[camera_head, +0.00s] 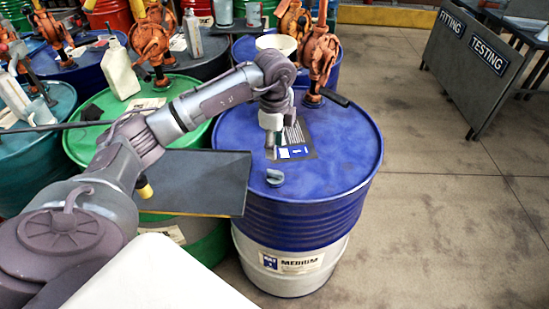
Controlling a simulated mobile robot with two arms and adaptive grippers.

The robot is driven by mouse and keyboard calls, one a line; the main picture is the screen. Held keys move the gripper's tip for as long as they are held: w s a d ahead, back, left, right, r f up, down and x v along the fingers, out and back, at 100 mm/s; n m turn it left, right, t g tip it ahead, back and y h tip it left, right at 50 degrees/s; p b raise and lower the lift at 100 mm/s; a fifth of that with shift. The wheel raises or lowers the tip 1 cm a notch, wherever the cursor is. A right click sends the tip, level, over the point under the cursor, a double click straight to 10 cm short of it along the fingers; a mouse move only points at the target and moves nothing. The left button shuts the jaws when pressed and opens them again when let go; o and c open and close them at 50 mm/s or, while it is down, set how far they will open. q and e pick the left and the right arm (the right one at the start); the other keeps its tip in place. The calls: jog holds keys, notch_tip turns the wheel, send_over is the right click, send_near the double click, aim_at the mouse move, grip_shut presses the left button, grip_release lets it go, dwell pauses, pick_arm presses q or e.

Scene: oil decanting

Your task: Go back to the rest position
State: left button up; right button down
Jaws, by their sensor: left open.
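My left arm reaches in from the lower left. My left gripper (271,153) points down over the top of the blue drum (345,150) and is open, with nothing seen between its fingers. A small grey cap-like piece (275,177) lies on the drum top just below the gripper in the picture. Whether the two touch I cannot tell. My right gripper is not in view.
An orange hand pump (318,55) stands at the blue drum's back edge. A green drum (90,130) with a white jug (119,70) is on the left. A dark panel (205,175) sits in front. The floor on the right is clear up to a "FITTING TESTING" board (475,60).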

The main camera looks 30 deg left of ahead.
pick_arm(q)
notch_tip(320, 180, up, 2)
jog(key=shift+r, duration=0.1)
dwell(0.5)
